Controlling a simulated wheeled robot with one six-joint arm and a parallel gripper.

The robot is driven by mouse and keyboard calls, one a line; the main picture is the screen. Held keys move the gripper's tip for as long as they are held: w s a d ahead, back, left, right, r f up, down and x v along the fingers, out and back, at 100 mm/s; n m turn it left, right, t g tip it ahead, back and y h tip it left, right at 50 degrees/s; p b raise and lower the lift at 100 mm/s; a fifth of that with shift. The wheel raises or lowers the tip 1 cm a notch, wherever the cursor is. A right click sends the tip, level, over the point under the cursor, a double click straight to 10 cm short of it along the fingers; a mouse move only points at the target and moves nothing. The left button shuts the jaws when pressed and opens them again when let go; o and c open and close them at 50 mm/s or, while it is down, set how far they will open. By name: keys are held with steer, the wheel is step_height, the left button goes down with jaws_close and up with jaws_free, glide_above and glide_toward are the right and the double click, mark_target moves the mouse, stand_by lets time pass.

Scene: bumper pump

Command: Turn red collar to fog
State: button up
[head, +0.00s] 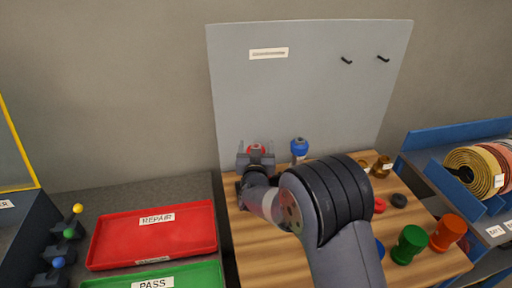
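The red collar (257,149) shows at the back left of the wooden table, beyond my gripper. My gripper (256,151) points away toward it, with one finger to each side of the red part in this view. I cannot tell whether the fingers touch it. What is below the red collar is hidden behind my gripper and wrist. No fog marking can be read here. A similar fitting with a blue collar (299,146) stands upright just to the right on a pale body.
A grey panel (310,90) with two black hooks rises behind the wooden table (270,264). Brass pieces (382,166), green (408,245) and orange (448,232) spools stand to the right. Red REPAIR (190,241) and green PASS (205,276) trays lie left; hose coils (478,172) lie far right.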

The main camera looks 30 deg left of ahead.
steer(key=c, duration=0.9)
steer(key=shift+c, duration=0.2)
steer(key=y+b, duration=0.1)
steer(key=b, duration=0.2)
steer(key=shift+f+n+g+b, duration=0.2)
steer(key=shift+n+g+b, duration=0.1)
steer(key=shift+n, duration=0.1)
steer(key=y+b, duration=0.1)
steer(key=b, duration=0.1)
steer(key=n+g+y+b, duration=0.1)
steer(key=b, duration=0.2)
steer(key=shift+s+a+r+n, duration=0.1)
steer(key=shift+a+n, duration=0.1)
steer(key=shift+n, duration=0.1)
steer(key=shift+r+n+g+y+b, duration=0.15)
steer(key=shift+n+g+y+b, duration=0.15)
steer(key=shift+g+y+b, duration=0.25)
steer(key=o, duration=1)
